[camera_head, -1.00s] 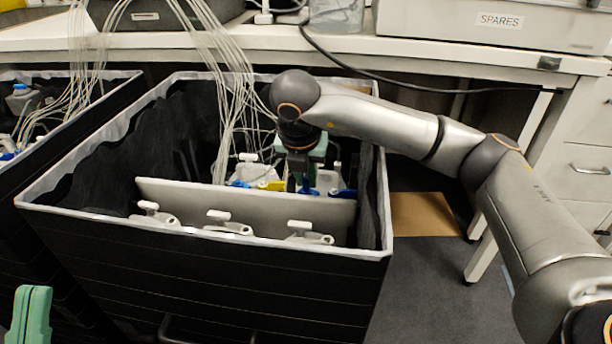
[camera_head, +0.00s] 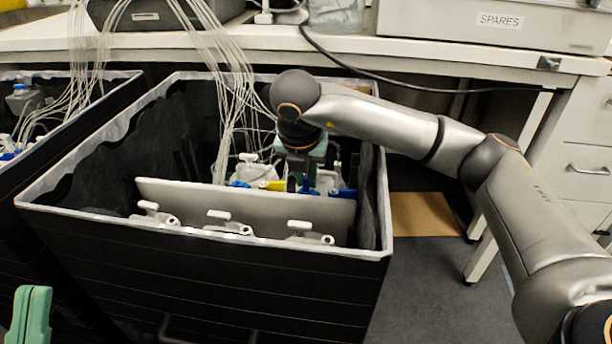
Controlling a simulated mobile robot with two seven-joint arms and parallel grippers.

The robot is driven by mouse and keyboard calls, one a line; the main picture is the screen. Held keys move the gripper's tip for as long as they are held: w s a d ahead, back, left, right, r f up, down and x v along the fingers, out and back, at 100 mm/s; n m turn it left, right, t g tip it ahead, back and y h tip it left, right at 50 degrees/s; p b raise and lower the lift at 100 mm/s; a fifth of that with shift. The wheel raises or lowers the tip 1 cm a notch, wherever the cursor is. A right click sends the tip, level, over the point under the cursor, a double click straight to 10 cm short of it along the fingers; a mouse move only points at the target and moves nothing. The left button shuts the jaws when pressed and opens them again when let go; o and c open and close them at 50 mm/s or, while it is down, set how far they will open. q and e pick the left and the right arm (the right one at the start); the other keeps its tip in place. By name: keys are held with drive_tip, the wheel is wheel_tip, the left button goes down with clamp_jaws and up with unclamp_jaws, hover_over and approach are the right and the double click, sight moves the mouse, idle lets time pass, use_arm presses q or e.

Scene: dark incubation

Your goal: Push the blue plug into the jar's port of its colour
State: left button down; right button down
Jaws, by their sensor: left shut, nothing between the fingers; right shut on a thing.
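My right gripper (camera_head: 301,184) reaches down into the black fabric bin, behind a pale divider (camera_head: 245,204). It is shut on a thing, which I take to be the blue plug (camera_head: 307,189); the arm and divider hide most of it. White-capped jars (camera_head: 254,170) stand behind the divider around the gripper, with blue and yellow parts (camera_head: 276,186) low on them. Another blue part (camera_head: 342,192) lies just right of the gripper. I cannot tell whether the plug touches a port. My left gripper (camera_head: 32,315) is shut and empty at the lower left, outside the bin.
The bin's pale rim (camera_head: 205,235) surrounds the work on all sides. Thin white tubes (camera_head: 232,100) hang into the bin left of my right arm. A second bin (camera_head: 70,120) stands at the left.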

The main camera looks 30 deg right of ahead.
drive_tip(key=shift+r, duration=0.25)
drive_tip(key=shift+r+p, duration=0.7)
drive_tip(key=shift+r, duration=0.1)
drive_tip(key=shift+r+p, duration=2.15)
drive_tip(key=shift+r, duration=1)
